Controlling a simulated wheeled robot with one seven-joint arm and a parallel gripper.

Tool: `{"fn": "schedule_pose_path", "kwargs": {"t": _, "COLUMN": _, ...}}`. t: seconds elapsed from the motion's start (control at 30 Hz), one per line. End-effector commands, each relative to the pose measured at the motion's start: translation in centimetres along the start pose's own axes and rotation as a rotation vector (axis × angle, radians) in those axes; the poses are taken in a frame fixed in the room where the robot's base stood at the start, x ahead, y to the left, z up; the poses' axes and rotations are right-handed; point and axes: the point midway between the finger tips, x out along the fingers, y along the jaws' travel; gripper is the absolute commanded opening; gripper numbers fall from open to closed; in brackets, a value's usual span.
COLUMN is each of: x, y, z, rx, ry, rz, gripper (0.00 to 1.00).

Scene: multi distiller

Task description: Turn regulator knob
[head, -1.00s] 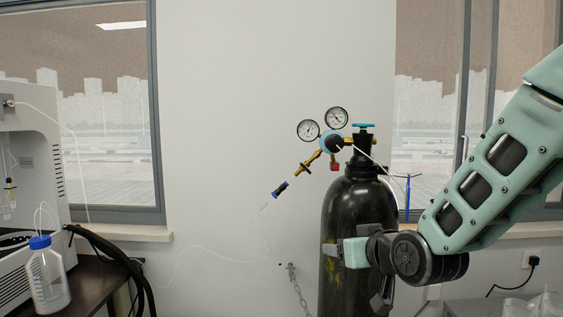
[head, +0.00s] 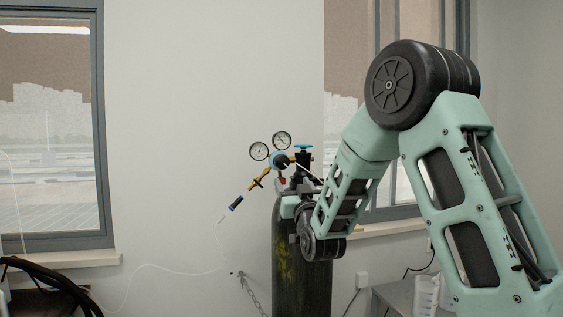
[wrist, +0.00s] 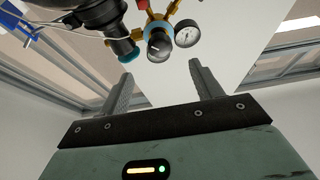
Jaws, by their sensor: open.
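The regulator (head: 279,161) sits beside the neck of a black gas cylinder (head: 288,275), with a round blue part and two white-faced gauges (head: 259,151). It also shows at the top of the wrist view (wrist: 158,28). A teal handwheel (head: 303,147) tops the cylinder valve and appears left of the gauges in the wrist view (wrist: 125,50). My gripper (wrist: 160,68) is open and empty, its two fingers apart with the regulator beyond the tips. In the head view, my gripper is at the cylinder's shoulder, just below the regulator, and partly covers the cylinder.
A brass stem and thin white tube (head: 218,235) run down-left from the regulator. A chain (head: 252,293) hangs beside the cylinder. Windows flank the wall. A side table (head: 400,292) with clear containers stands at right. The space left of the regulator is clear.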

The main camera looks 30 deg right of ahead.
Motion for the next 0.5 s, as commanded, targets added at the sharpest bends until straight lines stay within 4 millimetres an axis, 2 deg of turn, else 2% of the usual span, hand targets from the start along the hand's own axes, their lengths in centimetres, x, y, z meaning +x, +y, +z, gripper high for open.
{"fn": "schedule_pose_path", "kwargs": {"t": 0.03, "x": 1.3, "y": 0.0, "z": -0.4, "rx": 0.000, "ry": 0.001, "rz": 0.000, "gripper": 0.65}}
{"fn": "schedule_pose_path", "kwargs": {"t": 0.3, "x": 6.8, "y": 0.0, "z": -0.3, "rx": 0.000, "ry": -0.001, "rz": 0.000, "gripper": 0.65}}
{"fn": "schedule_pose_path", "kwargs": {"t": 0.5, "x": 9.8, "y": 0.0, "z": -0.2, "rx": 0.000, "ry": -0.001, "rz": 0.000, "gripper": 0.65}}
